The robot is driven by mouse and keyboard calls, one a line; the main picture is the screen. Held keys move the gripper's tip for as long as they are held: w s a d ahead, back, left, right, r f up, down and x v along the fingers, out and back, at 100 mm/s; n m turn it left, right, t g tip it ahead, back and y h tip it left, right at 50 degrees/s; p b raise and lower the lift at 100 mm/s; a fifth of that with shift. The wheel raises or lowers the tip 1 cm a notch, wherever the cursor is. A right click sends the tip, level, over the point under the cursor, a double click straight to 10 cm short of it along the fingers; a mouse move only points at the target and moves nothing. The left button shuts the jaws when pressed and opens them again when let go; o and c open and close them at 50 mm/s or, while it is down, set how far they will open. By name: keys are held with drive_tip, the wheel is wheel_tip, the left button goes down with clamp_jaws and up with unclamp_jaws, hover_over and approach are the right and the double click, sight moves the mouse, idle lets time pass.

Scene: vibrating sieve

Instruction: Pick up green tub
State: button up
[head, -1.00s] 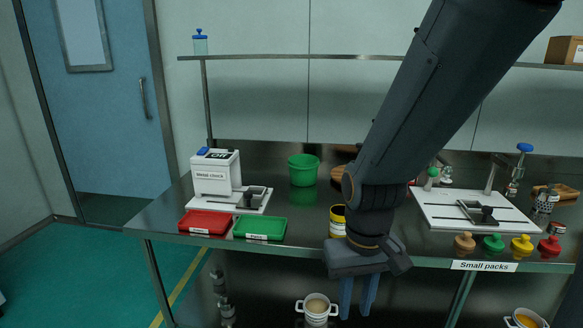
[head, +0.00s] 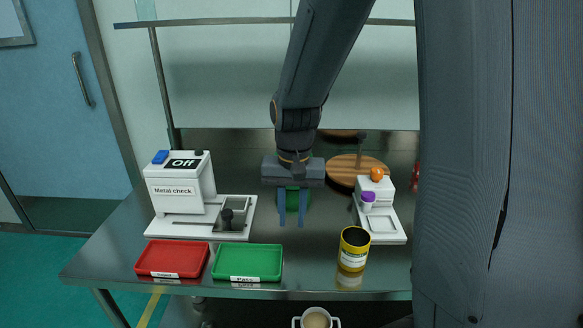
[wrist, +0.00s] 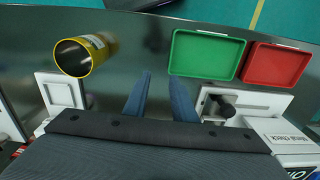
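In the wrist view my gripper (wrist: 159,84) is open with nothing between the fingers.
A metal check machine (head: 178,187) stands left of my gripper. A red tray (head: 172,258) and a green tray (head: 247,262) lie at the front edge. A yellow can (head: 354,249) and a white device (head: 378,207) stand to the right. A wooden board (head: 350,168) lies behind.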

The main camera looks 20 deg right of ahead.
drive_tip(key=w+d+m+p, duration=0.2)
drive_tip(key=w+d+m, duration=0.25)
drive_tip(key=w, duration=0.45)
drive_tip(key=w+d+m+t+p, duration=0.1)
drive_tip(key=w+d+m, duration=0.2)
drive_tip(key=w+m, duration=0.5)
drive_tip(key=w+d+m+p, duration=0.2)
drive_tip(key=w+d+m, duration=0.1)
drive_tip(key=w, duration=0.8)
drive_tip(key=shift+m+g, duration=0.25)
drive_tip(key=shift+g, duration=0.05)
drive_tip(key=f, duration=0.1)
drive_tip(key=d+f, duration=0.1)
drive_tip(key=f, duration=0.1)
drive_tip(key=d+f, duration=0.1)
drive_tip(key=f, duration=0.1)
drive_tip(key=shift+s+f, duration=0.1)
drive_tip(key=shift+s, duration=0.1)
drive_tip(key=shift+w+d+f+p, duration=0.15)
drive_tip(key=shift+f+p, duration=0.25)
drive_tip(key=shift+f, duration=0.5)
drive_tip(key=shift+w+d+f+p, duration=0.1)
drive_tip(key=shift+w+f+p, duration=0.2)
drive_tip(key=shift+f, duration=0.55)
drive_tip(key=shift+w+d+f+p, duration=0.1)
drive_tip(key=shift+f+p, duration=0.35)
drive_tip(key=shift+f, duration=0.45)
drive_tip(key=shift+c, duration=0.4)
clamp_jaws()
